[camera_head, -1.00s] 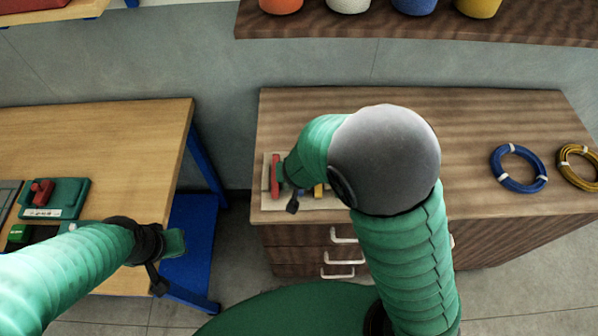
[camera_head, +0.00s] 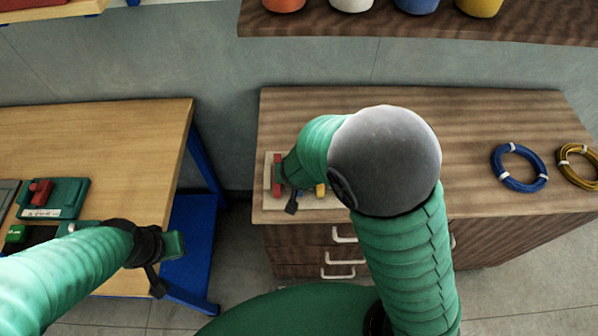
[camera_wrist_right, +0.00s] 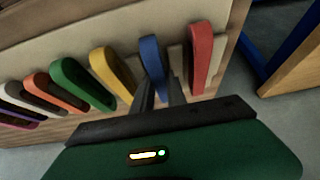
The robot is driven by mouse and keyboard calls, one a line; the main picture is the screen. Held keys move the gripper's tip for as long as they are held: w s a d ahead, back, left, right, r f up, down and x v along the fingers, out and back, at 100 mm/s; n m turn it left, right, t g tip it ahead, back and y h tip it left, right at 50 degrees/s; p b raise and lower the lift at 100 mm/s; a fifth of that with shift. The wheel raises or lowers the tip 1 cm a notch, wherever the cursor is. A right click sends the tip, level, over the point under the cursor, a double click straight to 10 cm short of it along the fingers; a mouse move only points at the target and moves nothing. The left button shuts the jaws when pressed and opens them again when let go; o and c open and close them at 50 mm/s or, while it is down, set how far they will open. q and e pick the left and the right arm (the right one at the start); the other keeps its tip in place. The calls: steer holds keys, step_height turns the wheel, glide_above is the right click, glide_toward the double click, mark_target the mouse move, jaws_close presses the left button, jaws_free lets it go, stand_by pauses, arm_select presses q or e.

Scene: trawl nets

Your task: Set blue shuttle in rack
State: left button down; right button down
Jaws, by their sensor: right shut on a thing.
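The blue shuttle (camera_wrist_right: 152,57) stands in the right wrist view between a yellow shuttle (camera_wrist_right: 110,70) and a red shuttle (camera_wrist_right: 200,52). My right gripper (camera_wrist_right: 161,88) is shut on the blue shuttle's near end. The rack, a pale board (camera_head: 269,200), lies at the front left of the dark wooden cabinet top; its board (camera_wrist_right: 222,22) also shows in the wrist view. Whether the blue shuttle is seated in a slot cannot be told. My right arm hides it in the head view. My left gripper (camera_head: 173,246) hangs past the left table's edge; its jaws are unclear.
Green, orange and other shuttles (camera_wrist_right: 82,82) line the rack beyond the yellow one. Blue (camera_head: 518,167) and yellow (camera_head: 578,166) cable coils lie at the cabinet's right. A pale wooden table (camera_head: 100,140) stands left, with a gap between. A shelf (camera_head: 420,28) with pots hangs above.

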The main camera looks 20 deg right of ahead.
steer(key=c, duration=1.5)
jaws_free()
steer(key=shift+a, duration=0.15)
steer(key=shift+c, duration=0.2)
steer(key=shift+o, duration=1.4)
steer(key=shift+d, duration=0.2)
steer(key=p+v, duration=0.6)
steer(key=v, duration=1)
steer(key=shift+s+r, duration=0.2)
steer(key=shift+r, duration=0.1)
steer(key=shift+a, duration=0.15)
